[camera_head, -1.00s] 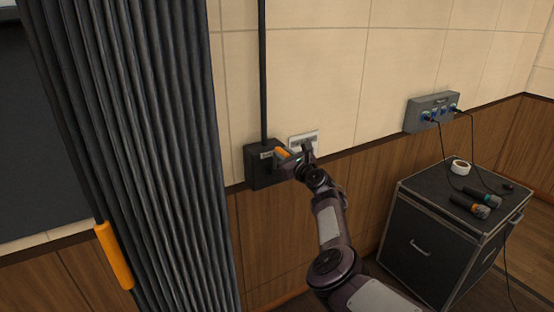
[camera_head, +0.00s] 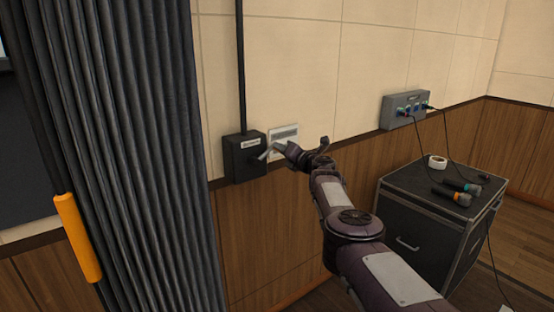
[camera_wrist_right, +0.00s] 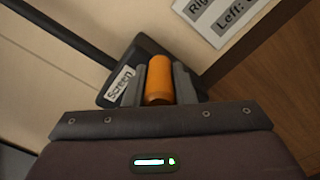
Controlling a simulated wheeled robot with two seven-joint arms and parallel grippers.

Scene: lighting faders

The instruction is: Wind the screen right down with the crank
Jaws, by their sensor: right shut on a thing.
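The crank box (camera_head: 245,158), dark and fixed to the wall, has a grey crank arm (camera_head: 268,153) pointing right from its front. In the right wrist view its label reads "Screen" (camera_wrist_right: 121,87). The crank's orange handle (camera_wrist_right: 159,80) sits between the two fingers there. My right gripper (camera_head: 283,150) is shut on that handle, just right of the box; in the head view the gripper hides the handle. A dark panel (camera_head: 22,165) shows behind the curtain at the far left; I cannot tell if it is the screen. My left gripper is out of view.
A grey pleated curtain (camera_head: 120,150) with an orange-handled rod (camera_head: 78,238) hangs at left. A white notice (camera_head: 285,138) is beside the box. A grey socket box (camera_head: 405,109) is on the wall. A black case (camera_head: 410,215) at right bears microphones and tape.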

